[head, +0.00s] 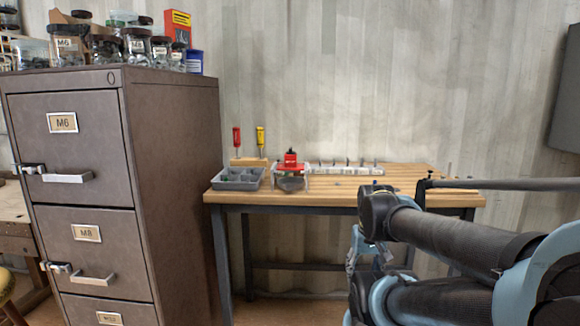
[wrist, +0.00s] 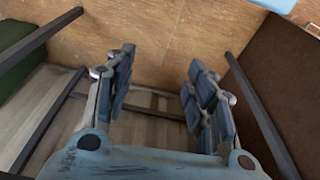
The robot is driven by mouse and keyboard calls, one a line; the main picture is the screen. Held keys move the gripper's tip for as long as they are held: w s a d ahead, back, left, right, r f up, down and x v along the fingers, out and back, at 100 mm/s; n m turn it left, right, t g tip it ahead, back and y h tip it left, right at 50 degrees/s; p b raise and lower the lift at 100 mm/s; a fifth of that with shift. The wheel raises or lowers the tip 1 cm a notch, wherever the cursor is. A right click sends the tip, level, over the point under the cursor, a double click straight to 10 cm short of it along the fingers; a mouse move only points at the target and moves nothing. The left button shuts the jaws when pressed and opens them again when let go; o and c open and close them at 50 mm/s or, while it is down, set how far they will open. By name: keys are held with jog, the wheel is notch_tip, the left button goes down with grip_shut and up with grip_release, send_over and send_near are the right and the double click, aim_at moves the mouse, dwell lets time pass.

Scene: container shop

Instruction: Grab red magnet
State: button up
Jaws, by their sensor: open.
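A small red block with a dark top (head: 290,158), which looks like the red magnet, sits on or just behind a clear container with a red rim (head: 291,182) on the wooden workbench (head: 345,191). I cannot tell which. My gripper is open and empty in the wrist view (wrist: 160,72), its two padded fingers wide apart. In the head view my folded arm is at the right front of the bench, well right of the red block, and hides part of the gripper. The wrist view does not show the red block.
A grey divided tray (head: 238,178) stands left of the container. Red and yellow screwdrivers stand upright in a wooden holder (head: 249,161) behind. A white rack (head: 345,168) lies at the back. A tall filing cabinet (head: 172,180) stands left. The bench's front middle is mostly clear.

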jog(key=shift+o, duration=1.3)
notch_tip(320, 180, up, 3)
jog(key=shift+s+a+f, duration=0.1)
jog(key=shift+f, duration=0.1)
notch_tip(320, 180, up, 41)
jog(key=m+g, duration=0.2)
jog(key=m, duration=1.6)
send_over(291, 148)
jog(key=f, duration=0.7)
jog(key=w+f, duration=0.1)
jog(key=f, duration=0.3)
jog(key=shift+f, duration=0.15)
jog(key=shift+s+f, duration=0.2)
jog(key=shift+f, duration=2.55)
